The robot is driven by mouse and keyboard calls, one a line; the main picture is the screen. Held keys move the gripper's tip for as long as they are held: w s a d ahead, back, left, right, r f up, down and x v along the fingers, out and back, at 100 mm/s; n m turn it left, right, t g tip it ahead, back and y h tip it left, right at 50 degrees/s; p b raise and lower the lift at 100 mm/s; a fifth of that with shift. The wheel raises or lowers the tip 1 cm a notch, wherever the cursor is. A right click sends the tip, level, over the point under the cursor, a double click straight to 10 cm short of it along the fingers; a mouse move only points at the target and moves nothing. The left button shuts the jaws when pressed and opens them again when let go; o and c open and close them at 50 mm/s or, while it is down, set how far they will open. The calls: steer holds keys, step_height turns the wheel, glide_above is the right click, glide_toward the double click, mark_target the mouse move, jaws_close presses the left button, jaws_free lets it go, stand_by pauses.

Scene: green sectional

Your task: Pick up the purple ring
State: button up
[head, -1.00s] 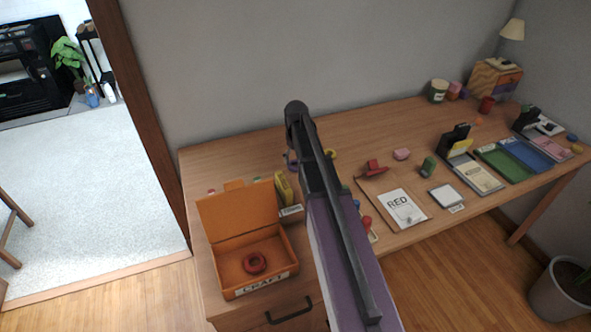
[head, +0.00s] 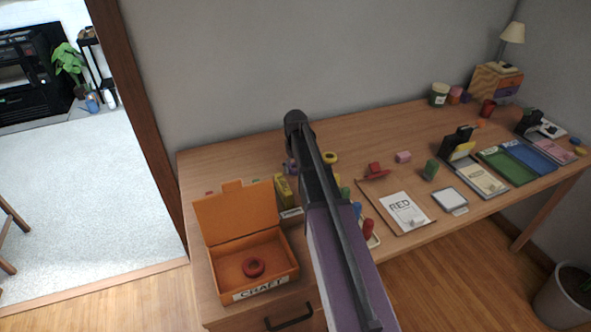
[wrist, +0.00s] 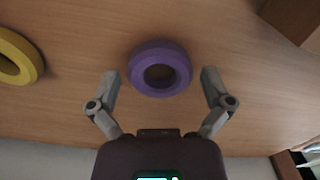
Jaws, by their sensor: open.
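The purple ring (wrist: 160,51) lies flat on the wooden desk in the wrist view. My gripper (wrist: 160,76) is open, with one finger on each side of the ring and visible gaps between. The fingers do not appear to touch it, and I cannot tell their exact height above the desk. In the head view my arm hides the gripper; a small purple patch beside the arm (head: 290,167) seems to be part of the ring.
A yellow ring (wrist: 34,62) lies left of the purple one in the wrist view. In the head view an open orange craft box (head: 222,288) with a red ring (head: 254,260) stands at the desk's front left. A wall (head: 380,60) rises behind the desk.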

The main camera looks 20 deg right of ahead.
steer(key=shift+c, duration=0.2)
steer(key=c, duration=0.6)
steer(key=shift+c, duration=0.2)
steer(key=shift+r, duration=0.1)
step_height(320, 180, up, 10)
steer(key=p, duration=1)
